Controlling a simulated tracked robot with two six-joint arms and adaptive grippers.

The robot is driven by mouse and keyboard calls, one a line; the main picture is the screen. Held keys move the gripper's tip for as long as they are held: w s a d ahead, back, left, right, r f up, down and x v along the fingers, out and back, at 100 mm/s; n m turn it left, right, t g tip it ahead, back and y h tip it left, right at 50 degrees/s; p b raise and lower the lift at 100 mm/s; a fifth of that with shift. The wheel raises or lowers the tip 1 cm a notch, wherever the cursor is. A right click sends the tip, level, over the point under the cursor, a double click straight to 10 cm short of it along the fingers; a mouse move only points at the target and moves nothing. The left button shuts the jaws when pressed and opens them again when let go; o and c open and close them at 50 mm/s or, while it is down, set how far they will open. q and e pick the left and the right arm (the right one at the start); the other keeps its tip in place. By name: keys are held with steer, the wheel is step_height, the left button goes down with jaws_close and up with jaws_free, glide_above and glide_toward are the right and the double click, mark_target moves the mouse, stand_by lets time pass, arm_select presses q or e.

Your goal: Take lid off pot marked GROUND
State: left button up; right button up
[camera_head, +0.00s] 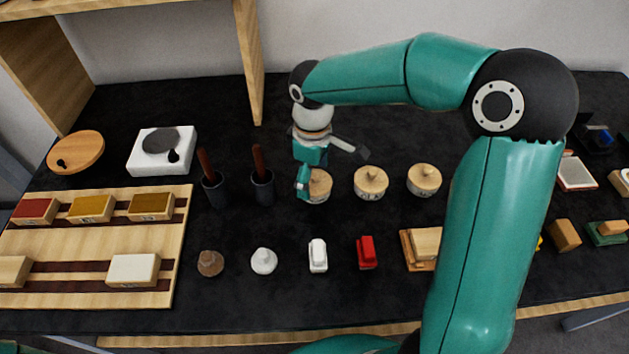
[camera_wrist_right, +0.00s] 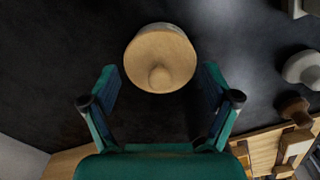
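Three pots with round pale wooden knobbed lids stand in a row: a left pot (camera_head: 320,188), a middle pot (camera_head: 371,184) and a right pot (camera_head: 424,180). Their marks are too small to read, so I cannot tell which says GROUND. My right gripper (camera_head: 333,171) is open and empty, over and just behind the left pot. In the right wrist view, a lid (camera_wrist_right: 160,60) with its knob faces the camera, between and slightly beyond the spread fingertips of the right gripper (camera_wrist_right: 159,76); no contact is visible. My left gripper is out of view.
Two dark cups with brown-handled tools (camera_head: 262,187) stand left of the pots. A white scale (camera_head: 162,150) and a wooden tray (camera_head: 100,237) of blocks lie further left. Small stones, a white piece (camera_head: 318,255) and a red piece (camera_head: 366,252) sit in front.

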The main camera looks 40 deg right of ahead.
steer(key=shift+s+a, duration=0.1)
steer(key=shift+s, duration=0.05)
steer(key=c, duration=0.7)
steer(key=shift+c, duration=0.6)
